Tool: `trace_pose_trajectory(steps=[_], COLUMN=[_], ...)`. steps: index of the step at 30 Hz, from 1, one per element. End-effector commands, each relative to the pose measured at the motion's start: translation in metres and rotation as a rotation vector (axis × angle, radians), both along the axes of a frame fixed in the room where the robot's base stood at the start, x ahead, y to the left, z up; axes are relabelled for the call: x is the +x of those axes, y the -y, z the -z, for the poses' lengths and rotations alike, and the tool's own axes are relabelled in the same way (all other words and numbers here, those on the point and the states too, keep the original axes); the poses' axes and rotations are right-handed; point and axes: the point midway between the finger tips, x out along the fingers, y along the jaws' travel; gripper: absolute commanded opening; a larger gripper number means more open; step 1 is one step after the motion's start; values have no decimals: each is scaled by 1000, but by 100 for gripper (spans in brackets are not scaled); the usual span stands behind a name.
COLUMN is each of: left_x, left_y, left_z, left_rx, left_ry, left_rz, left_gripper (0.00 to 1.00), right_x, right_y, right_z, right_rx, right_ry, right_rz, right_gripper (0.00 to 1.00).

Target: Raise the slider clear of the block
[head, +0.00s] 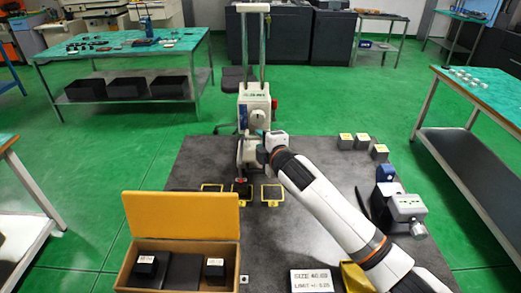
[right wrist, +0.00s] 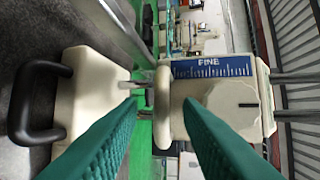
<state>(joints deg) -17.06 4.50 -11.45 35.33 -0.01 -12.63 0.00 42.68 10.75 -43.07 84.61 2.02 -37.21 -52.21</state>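The slider (head: 255,108) is a cream housing on two upright rods at the back of the dark table. In the right wrist view the slider (right wrist: 222,105) shows a blue FINE scale and a knob. A dark block (head: 242,189) sits in the middle yellow frame below it; a red-tipped part hangs just above, and I cannot tell if they touch. My right gripper (head: 264,141) is at the slider's lower part. In the right wrist view its green fingers (right wrist: 160,104) are apart, either side of a cream lip (right wrist: 162,125), with visible gaps. My left gripper is out of view.
An open box (head: 180,282) with a yellow lid holds dark labelled blocks at front left. A size sign (head: 311,281) lies at the front. Several grey blocks (head: 362,143) stand at back right. A grey device (head: 407,206) stands at the right edge.

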Motion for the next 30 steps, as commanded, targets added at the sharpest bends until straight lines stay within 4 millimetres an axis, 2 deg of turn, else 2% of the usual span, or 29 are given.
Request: trace_pose_trajectory(steps=[1,3,14,20,30], left_x=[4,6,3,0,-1], left_y=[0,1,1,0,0], left_z=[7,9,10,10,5], left_rx=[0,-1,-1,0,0], left_ry=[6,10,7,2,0], left_rz=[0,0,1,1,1], left_gripper=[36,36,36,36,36], right_x=[5,9,12,12,12], right_y=[-2,-4,-5,-5,-5], right_z=[3,4,2,2,-3], right_rx=[0,0,1,1,1], right_ry=[1,0,-1,-1,-1], right_rz=[0,-1,0,0,0], right_gripper=[32,32,32,0,0])
